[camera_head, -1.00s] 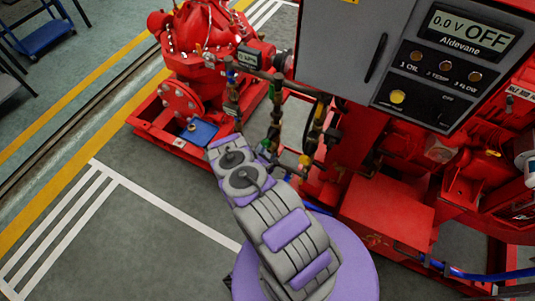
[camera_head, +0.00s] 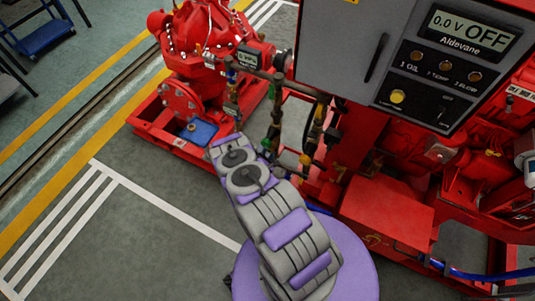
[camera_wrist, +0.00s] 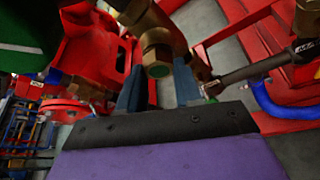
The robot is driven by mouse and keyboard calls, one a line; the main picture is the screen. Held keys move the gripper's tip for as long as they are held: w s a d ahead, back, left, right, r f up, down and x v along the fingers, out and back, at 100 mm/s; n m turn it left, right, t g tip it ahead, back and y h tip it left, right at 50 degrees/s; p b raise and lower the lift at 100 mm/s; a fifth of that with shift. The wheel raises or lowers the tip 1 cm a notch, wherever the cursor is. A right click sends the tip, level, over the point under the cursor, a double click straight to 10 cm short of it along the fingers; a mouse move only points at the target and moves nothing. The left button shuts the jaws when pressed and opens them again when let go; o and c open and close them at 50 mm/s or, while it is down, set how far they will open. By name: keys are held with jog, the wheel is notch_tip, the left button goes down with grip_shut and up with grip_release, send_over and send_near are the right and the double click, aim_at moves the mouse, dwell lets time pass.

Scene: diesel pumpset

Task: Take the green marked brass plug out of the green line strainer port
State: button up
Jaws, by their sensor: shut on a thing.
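In the head view the fingers and plug are hidden or too small to make out, near the pipework (camera_head: 272,125) past my arm.
A red pump (camera_head: 205,35) stands behind on a red base frame. A grey control panel (camera_head: 370,55) reading OFF overhangs at the upper right. In the wrist view, a dark rod-like part (camera_wrist: 255,70) lies right of the fingers, and a green surface (camera_wrist: 25,20) is at upper left.

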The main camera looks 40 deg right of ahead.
grip_shut()
jog(key=shift+w+a+r+n+g, duration=0.1)
jog(key=shift+w+n+g, duration=0.15)
jog(key=shift+n, duration=0.35)
jog(key=n+g, duration=0.2)
jog(key=n, duration=0.1)
jog(key=shift+s+h, duration=0.1)
jog(key=shift+h, duration=0.3)
jog(key=o, duration=0.7)
grip_release()
jog(key=m+t, duration=0.1)
jog(key=m, duration=0.1)
jog(key=m+t+y, duration=0.1)
jog(key=m, duration=0.1)
jog(key=shift+s+t, duration=0.2)
jog(key=shift+t, duration=0.15)
